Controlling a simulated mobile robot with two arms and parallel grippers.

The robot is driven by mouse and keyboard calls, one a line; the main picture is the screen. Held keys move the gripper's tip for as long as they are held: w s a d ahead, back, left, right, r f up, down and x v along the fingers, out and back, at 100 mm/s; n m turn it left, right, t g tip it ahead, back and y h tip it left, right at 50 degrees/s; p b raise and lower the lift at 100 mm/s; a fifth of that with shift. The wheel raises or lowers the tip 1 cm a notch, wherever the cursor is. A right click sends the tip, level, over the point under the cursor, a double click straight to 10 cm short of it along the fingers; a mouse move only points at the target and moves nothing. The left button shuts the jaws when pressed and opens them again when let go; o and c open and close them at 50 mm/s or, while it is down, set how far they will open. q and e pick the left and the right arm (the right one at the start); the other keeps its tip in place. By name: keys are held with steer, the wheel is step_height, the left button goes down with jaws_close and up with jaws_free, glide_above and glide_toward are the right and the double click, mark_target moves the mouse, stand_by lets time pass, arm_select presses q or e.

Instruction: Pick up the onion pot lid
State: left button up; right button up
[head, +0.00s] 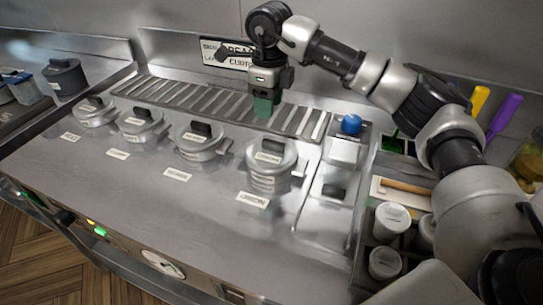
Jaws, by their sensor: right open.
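Several lidded steel pots stand in a row on the metal counter. My right gripper (265,108) hangs pointing down over the slatted rack, behind and above that lid. It is open, holds nothing visible and appears apart from the lid. My left gripper is out of view.
Other lidded pots (200,142) stand to the left. A slatted rack (180,95) runs behind them. To the right are a blue knob (351,124), white-lidded containers (391,218) and purple (505,113) and yellow handles. The counter front is clear.

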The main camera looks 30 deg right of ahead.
mark_target(273, 142)
steer(key=shift+d+f, duration=0.2)
steer(key=shift+f, duration=0.3)
step_height(273, 142, down, 4)
steer(key=shift+s+r+p, duration=0.15)
steer(key=shift+r+p, duration=0.1)
steer(key=shift+p, duration=0.1)
steer(key=f, duration=0.1)
steer(key=f+p, duration=0.1)
steer(key=f, duration=0.2)
steer(key=shift+s+f, duration=0.4)
steer(key=shift+f, duration=0.55)
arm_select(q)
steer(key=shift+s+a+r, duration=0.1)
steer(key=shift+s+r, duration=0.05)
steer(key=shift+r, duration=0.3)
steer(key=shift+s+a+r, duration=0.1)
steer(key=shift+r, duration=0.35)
arm_select(e)
jaws_close()
